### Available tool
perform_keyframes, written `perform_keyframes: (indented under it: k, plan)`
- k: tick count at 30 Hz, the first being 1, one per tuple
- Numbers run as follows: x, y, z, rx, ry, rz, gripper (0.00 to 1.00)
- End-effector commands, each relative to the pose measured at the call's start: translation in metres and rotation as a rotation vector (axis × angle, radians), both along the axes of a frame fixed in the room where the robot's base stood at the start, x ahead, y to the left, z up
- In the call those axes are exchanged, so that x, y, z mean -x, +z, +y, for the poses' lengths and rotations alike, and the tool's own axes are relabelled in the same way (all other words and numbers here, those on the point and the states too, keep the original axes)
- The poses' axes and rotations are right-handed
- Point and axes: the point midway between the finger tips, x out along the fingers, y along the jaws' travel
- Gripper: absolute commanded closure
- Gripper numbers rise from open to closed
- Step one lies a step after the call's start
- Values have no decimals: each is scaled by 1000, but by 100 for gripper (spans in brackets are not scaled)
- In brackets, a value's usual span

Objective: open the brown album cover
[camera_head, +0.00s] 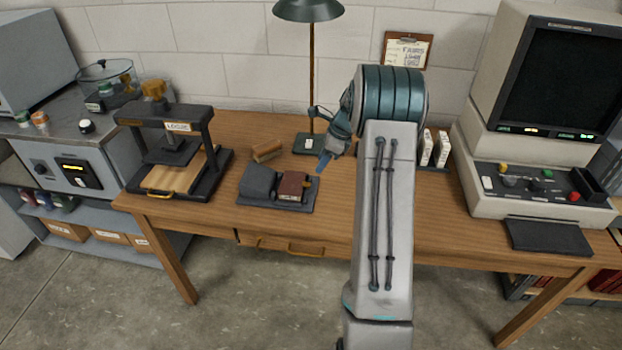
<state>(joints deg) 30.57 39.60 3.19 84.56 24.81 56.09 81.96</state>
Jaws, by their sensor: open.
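A small reddish-brown album (292,184) lies on the right part of a dark grey base (300,205) on the wooden table; its cover looks shut. A dark grey block (257,181) is at its left on the same base. My gripper (325,161) is behind and to the right of the album, above the table, apart from it and empty. Its jaws are open, though only a blue fingertip shows clearly. My arm hides the table to the right of the gripper.
A small brown block (267,151) lies behind the base. A lamp (309,141) stands at the back. A black press (172,150) is at the left and a large reader machine (545,190) at the right. The table front between press and base is clear.

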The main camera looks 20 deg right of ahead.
Motion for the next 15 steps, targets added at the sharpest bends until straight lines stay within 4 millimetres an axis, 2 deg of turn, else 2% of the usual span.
perform_keyframes:
  k: [1,6,9,15]
  plan:
    - [-2,-12,5,-2,2,3,58]
    - [-10,-45,16,-2,3,4,58]
    - [-13,-60,21,-1,2,2,58]
    - [-18,-79,28,0,2,0,58]
